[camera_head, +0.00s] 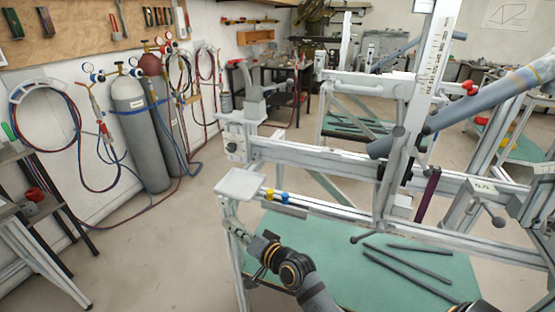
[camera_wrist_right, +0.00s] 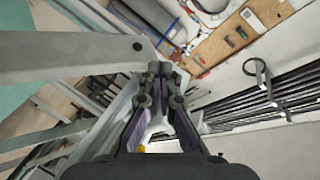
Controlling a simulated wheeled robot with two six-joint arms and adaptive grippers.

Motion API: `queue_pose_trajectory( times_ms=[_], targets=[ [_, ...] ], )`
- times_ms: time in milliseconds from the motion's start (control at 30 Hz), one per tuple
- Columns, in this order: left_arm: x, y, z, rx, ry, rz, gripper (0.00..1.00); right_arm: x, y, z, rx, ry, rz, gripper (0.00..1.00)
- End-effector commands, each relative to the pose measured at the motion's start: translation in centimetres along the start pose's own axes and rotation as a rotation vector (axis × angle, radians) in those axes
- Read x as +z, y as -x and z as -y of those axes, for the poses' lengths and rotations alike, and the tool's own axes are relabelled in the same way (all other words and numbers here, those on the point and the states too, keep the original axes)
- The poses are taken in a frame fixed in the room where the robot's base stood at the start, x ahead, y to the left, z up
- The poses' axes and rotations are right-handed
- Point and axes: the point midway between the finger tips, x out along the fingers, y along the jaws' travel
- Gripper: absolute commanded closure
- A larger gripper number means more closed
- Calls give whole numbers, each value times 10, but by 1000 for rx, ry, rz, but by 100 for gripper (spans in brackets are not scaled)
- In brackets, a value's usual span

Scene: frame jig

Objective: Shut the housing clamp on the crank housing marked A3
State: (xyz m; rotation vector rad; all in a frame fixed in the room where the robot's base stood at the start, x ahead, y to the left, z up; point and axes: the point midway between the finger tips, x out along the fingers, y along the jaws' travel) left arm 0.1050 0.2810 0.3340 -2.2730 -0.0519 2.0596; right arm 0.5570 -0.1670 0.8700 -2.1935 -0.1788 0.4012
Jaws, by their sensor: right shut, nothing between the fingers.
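A pale grey housing with a small label (camera_head: 478,190) sits on the frame jig's long rail at the right of the head view. The label is too small to read, so I cannot tell whether it is A3. A lever with a dark ball end (camera_head: 493,215) sticks out beside it; I cannot tell whether this clamp is open or shut. My right gripper (camera_head: 236,231) is below the jig's left end, well left of the labelled housing. In the right wrist view its fingers (camera_wrist_right: 160,72) are together and empty. My left gripper is out of view.
The jig's grey rails (camera_head: 330,160) and a tilted upright (camera_head: 434,60) span the right half. A green table (camera_head: 300,240) with dark tubes (camera_head: 405,268) lies below. Gas cylinders (camera_head: 140,130) stand by the left wall. Floor is clear between the cylinders and jig.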

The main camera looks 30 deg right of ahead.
Motion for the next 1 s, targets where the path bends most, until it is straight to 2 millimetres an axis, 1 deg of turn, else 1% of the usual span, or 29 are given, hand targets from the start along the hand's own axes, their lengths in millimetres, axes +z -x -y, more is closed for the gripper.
queue_pose_trajectory(
  times_ms=[33, 67, 100, 167, 200, 267, 300, 400, 433, 500, 633, 733, 1000],
  targets=[
    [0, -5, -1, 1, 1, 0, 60, -23, -8, 23, -93, -101, -80, 100],
    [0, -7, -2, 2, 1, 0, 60, -40, -10, 38, -156, -175, -131, 100],
    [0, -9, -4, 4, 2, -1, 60, -63, -10, 58, -246, -281, -201, 100],
    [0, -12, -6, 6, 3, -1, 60, -101, -7, 85, -387, -451, -302, 100],
    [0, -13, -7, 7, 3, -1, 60, -126, -2, 98, -478, -568, -366, 100],
    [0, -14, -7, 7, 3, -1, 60, -161, 7, 110, -608, -739, -454, 100],
    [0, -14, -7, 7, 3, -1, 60, -183, 14, 114, -690, -851, -510, 100],
    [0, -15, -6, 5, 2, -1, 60, -225, 28, 111, -863, -1099, -634, 100],
    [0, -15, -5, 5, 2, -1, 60, -234, 32, 108, -904, -1160, -664, 100],
    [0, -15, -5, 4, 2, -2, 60, -250, 39, 101, -982, -1275, -724, 100],
    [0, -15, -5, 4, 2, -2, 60, -264, 46, 91, -1062, -1394, -786, 100],
    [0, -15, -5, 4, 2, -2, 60, -267, 48, 88, -1080, -1422, -801, 100],
    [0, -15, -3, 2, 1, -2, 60, -267, 48, 88, -1078, -1419, -801, 100]
  ],
)
